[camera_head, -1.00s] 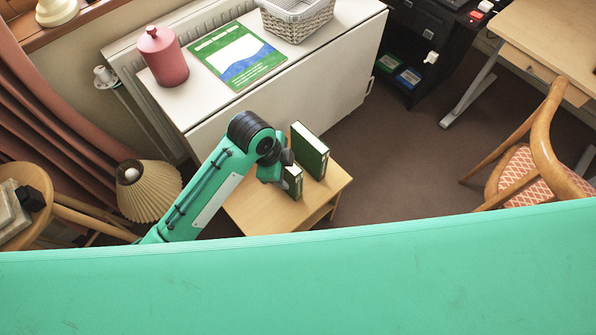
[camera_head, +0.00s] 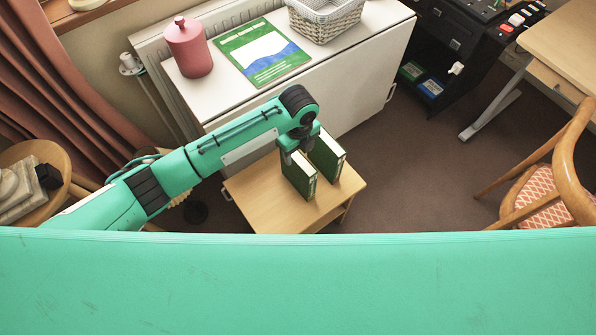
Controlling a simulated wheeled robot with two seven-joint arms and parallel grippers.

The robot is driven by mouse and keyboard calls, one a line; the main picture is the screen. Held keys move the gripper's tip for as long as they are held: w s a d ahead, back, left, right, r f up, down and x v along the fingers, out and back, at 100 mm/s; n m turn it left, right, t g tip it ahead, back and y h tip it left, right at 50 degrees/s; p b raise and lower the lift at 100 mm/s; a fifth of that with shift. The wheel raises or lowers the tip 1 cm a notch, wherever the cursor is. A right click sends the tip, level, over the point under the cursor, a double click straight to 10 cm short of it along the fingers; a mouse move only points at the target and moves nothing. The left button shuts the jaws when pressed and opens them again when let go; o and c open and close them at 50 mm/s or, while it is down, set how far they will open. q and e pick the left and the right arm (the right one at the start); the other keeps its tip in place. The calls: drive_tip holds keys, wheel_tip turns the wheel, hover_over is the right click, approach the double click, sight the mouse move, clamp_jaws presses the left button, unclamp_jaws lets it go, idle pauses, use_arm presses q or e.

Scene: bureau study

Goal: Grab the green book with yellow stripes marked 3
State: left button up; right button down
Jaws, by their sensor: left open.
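Two dark green books with pale page edges stand upright side by side on a small wooden table (camera_head: 251,207). The left book (camera_head: 299,178) is nearer to me, and the right book (camera_head: 328,155) stands close beside it. Stripes and numbers on them are too small to read, so I cannot tell which is marked 3. My left gripper (camera_head: 297,155) is open and points down at the top of the left book's far end. The wrist hides part of both books, and I cannot tell whether the fingers touch either one. My right gripper is not in view.
A white cabinet (camera_head: 350,85) behind the table carries a pink canister (camera_head: 188,50), a flat green-and-blue booklet (camera_head: 262,55) and a wicker basket (camera_head: 328,22). A wooden chair (camera_head: 560,170) stands at right. Brown floor between is clear.

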sight(298, 172)
use_arm(q)
wheel_tip(298, 172, down, 8)
drive_tip(key=shift+r, duration=0.25)
clamp_jaws()
idle(0.3)
drive_tip(key=shift+r, duration=0.1)
